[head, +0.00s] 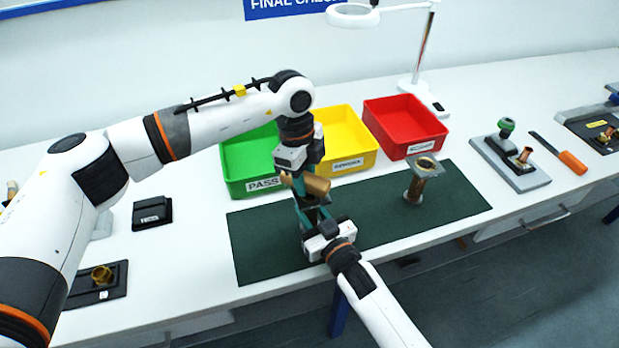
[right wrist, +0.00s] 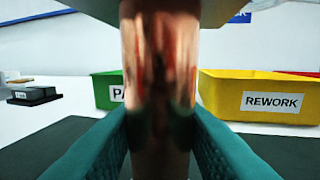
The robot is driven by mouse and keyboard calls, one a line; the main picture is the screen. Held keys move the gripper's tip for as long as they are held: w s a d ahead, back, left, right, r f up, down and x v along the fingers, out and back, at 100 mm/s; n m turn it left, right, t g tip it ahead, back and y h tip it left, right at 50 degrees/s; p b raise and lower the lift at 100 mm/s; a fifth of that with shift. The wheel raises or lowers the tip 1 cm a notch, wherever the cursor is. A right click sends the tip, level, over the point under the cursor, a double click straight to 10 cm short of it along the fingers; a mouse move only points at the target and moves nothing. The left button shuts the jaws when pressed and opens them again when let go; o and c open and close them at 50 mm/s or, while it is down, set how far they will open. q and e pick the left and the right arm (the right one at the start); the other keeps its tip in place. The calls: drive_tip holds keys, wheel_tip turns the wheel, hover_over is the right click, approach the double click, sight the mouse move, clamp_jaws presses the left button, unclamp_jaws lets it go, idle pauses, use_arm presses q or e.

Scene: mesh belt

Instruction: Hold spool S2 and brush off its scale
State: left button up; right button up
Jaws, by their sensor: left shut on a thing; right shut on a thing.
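In the right wrist view, my right gripper (right wrist: 158,128) is shut on the barrel of a shiny copper spool (right wrist: 158,60). The barrel stands upright between the teal fingers, with a dark flange at the top; no label is readable. In the head view, my right gripper (head: 312,212) is above the green mat, and the spool is mostly hidden. My left gripper (head: 299,182) points down just above it, shut on a tan, cylindrical thing (head: 316,185) that looks like a brush handle. Bristles and any scale cannot be made out. Another flanged spool (head: 417,183) stands on the mat.
The green mat (head: 455,193) is clear at its right. Behind it stand a green PASS bin (head: 236,185), a yellow REWORK bin (head: 350,163) and a red bin (head: 412,150). A magnifier lamp (head: 422,50), a grey fixture (head: 512,168) and an orange-handled tool (head: 572,162) are farther right.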

sight(318, 182)
use_arm(q)
drive_tip(key=shift+w+a, duration=0.15)
drive_tip(key=shift+a, duration=0.15)
drive_tip(key=shift+s+d+r, duration=0.1)
drive_tip(key=shift+s+d, duration=0.2)
drive_tip(key=shift+d, duration=0.3)
drive_tip(key=shift+s+d+f, duration=0.1)
drive_tip(key=shift+s+d, duration=0.2)
drive_tip(key=shift+d, duration=0.25)
drive_tip(key=shift+s+d+f, duration=0.1)
drive_tip(key=shift+s+d, duration=0.15)
drive_tip(key=shift+d, duration=0.25)
use_arm(e)
drive_tip(key=shift+r, duration=0.1)
use_arm(q)
drive_tip(key=shift+r, duration=3.6)
use_arm(e)
drive_tip(key=o, duration=1.2)
drive_tip(key=shift+c, duration=0.2)
